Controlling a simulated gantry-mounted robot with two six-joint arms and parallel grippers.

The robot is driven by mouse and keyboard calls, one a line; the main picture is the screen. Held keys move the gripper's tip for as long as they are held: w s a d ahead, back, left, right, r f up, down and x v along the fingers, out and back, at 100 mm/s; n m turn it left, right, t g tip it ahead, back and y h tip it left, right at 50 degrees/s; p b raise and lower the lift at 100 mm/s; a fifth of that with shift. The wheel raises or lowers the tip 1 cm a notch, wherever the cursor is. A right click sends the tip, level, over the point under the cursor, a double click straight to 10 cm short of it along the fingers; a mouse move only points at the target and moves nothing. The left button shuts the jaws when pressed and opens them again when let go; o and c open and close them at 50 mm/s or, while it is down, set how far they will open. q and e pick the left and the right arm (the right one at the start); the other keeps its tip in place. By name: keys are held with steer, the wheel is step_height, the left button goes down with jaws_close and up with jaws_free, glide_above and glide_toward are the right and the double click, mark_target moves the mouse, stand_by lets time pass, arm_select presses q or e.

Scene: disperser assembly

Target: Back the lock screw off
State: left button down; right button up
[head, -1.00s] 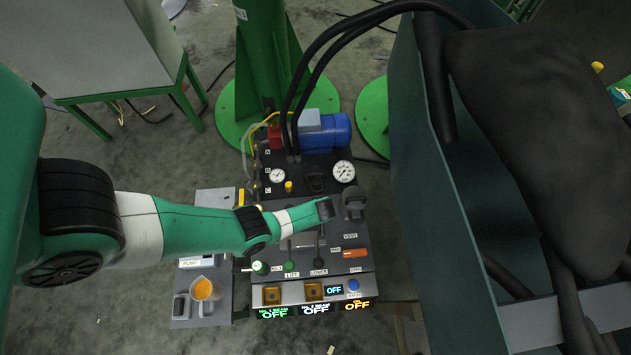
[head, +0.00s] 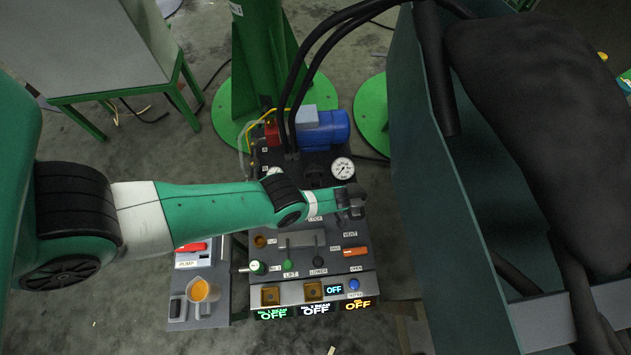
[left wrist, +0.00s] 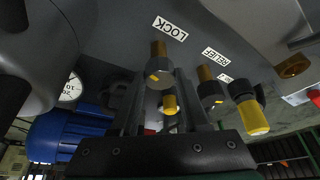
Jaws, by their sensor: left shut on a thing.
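The lock screw shows in the left wrist view as a brass shaft with a dark, yellow-marked knob (left wrist: 159,79) just below the LOCK label (left wrist: 170,28). My left gripper (left wrist: 164,92) has its two dark fingers on either side of this knob and is shut on it. The brass shaft enters the grey panel. In the head view my left gripper (head: 350,203) is at the right side of the control panel, below the large gauge, and the screw is hidden there. My right gripper is in neither view.
Beside the lock screw are the RELIEF knob (left wrist: 210,94) and a yellow-ended knob (left wrist: 250,112). The panel also carries a gauge (head: 342,168), a blue motor (head: 325,129) and small levers. A cup of orange liquid (head: 201,290) stands at its left.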

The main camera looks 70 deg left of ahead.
arm_select(q)
steer(key=shift+c, duration=2)
jaws_free()
steer(key=p+v, duration=0.9)
steer(key=v, duration=0.2)
steer(key=shift+r+p, duration=0.3)
steer(key=shift+p, duration=0.05)
steer(key=shift+d, duration=0.1)
